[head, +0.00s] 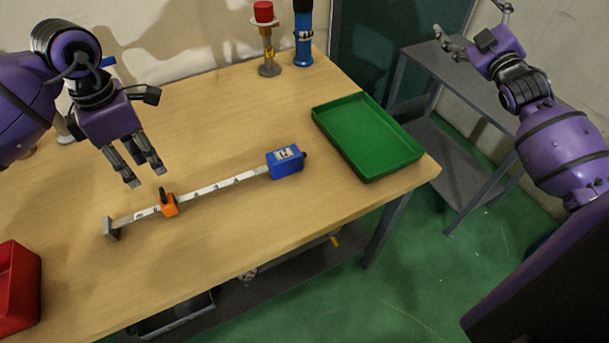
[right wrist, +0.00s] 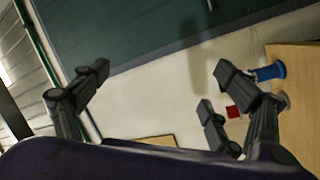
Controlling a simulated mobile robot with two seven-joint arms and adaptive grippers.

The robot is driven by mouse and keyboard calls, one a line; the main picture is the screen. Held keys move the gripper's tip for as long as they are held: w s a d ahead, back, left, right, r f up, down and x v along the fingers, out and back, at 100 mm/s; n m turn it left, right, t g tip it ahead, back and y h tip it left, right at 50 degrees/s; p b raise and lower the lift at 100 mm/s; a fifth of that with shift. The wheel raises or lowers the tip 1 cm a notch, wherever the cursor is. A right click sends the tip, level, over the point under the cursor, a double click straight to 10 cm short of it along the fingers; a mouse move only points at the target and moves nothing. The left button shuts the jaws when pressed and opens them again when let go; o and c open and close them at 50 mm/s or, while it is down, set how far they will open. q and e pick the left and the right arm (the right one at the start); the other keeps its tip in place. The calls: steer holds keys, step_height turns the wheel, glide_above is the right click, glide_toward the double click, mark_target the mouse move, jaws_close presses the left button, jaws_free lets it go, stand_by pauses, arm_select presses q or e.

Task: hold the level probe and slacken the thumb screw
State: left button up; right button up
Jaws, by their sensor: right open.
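The level probe lies on the table, a white marked bar (head: 233,180) with a blue box (head: 286,162) at its right end and a grey foot (head: 111,229) at its left end. An orange clamp (head: 169,206) sits on the bar near the foot, with a dark thumb screw (head: 163,196) on it. My left gripper (head: 147,177) is above the table, just behind the clamp, fingers pointing down, apart and empty. My right gripper (head: 474,28) is open and empty at the upper right, away from the table; its spread fingers show in the right wrist view (right wrist: 160,88).
A green tray (head: 399,138) lies at the table's right end. A red-topped stand (head: 268,52) and a blue cylinder (head: 303,40) stand at the back. A red bin (head: 16,288) is at the front left. A grey side table (head: 425,62) stands right of the table. The table around the probe is clear.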

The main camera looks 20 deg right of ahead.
steer(key=w+a+r+n+t, duration=0.1)
steer(key=w+a+r+n, duration=0.2)
steer(key=r, duration=0.5)
steer(key=w+a+r+n+t, duration=0.2)
steer(key=a+r+n, duration=0.15)
steer(key=r, duration=0.45)
steer(key=w+a+f+n+g+y, duration=0.1)
steer(key=a+f+n+g+y, duration=0.1)
steer(key=a+f+n, duration=0.7)
steer(key=n+g+y, duration=0.3)
steer(key=n+g, duration=0.4)
steer(key=n, duration=0.6)
glide_toward(288, 165)
steer(key=shift+w+f, duration=0.1)
steer(key=shift+w, duration=0.7)
steer(key=shift+a+f, duration=0.15)
steer(key=x, duration=0.7)
steer(key=shift+w+f, duration=0.1)
steer(key=shift+w, duration=0.15)
steer(key=shift+c, duration=0.2)
